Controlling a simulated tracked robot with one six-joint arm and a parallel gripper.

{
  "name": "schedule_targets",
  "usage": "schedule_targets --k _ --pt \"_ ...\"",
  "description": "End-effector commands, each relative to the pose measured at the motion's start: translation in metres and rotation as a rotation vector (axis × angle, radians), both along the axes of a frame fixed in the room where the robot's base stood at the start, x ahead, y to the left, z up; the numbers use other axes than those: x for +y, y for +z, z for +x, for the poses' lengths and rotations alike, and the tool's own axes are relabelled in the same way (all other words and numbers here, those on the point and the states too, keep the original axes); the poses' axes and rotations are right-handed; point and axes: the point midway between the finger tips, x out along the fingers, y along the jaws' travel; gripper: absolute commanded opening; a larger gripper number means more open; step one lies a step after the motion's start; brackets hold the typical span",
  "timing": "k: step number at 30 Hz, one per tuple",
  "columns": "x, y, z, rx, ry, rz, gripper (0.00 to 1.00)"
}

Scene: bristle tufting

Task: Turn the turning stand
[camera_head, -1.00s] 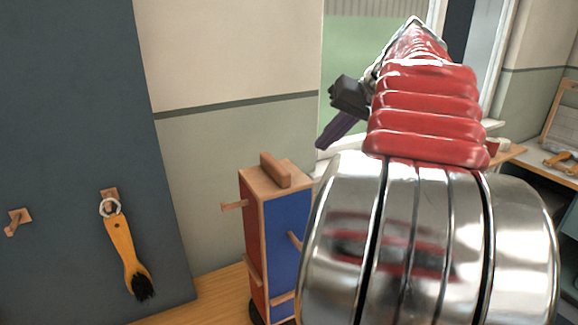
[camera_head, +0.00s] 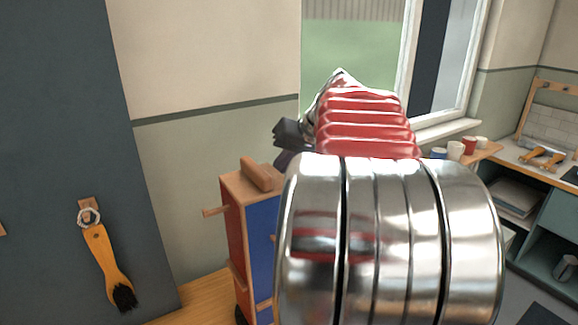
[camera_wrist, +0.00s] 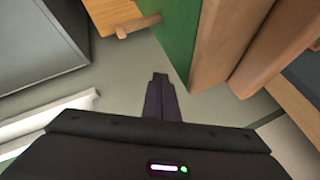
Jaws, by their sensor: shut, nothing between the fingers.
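The turning stand (camera_head: 234,240) is a tall box with wooden edges, a red face, a blue face (camera_head: 262,240), wooden pegs and a wooden handle (camera_head: 260,173) on top. It stands on a wooden surface, its right part hidden by my arm. In the wrist view its green face (camera_wrist: 180,30) shows, with a peg (camera_wrist: 138,25) sticking out and the handle (camera_wrist: 275,45) at the right. My gripper (camera_wrist: 160,82) is shut and empty, its dark purple fingers just beside the green face; I cannot tell whether they touch.
A yellow-handled brush (camera_head: 106,260) hangs on a hook on the dark panel (camera_head: 60,120) at the left. A window (camera_head: 350,60) is behind my arm. Several cups (camera_head: 456,150) stand on a ledge at the right, beside a bench (camera_head: 535,165).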

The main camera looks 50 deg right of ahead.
Motion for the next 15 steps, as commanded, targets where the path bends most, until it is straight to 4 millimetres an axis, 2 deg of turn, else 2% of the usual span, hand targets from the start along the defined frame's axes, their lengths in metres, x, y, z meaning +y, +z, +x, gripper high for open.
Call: schedule_targets --k 6,15 --pt "0.0117 -0.0005 0.0113 0.001 0.0 0.001 0.0" --pt "0.0137 -0.0008 0.0119 0.003 0.001 0.004 0.0"
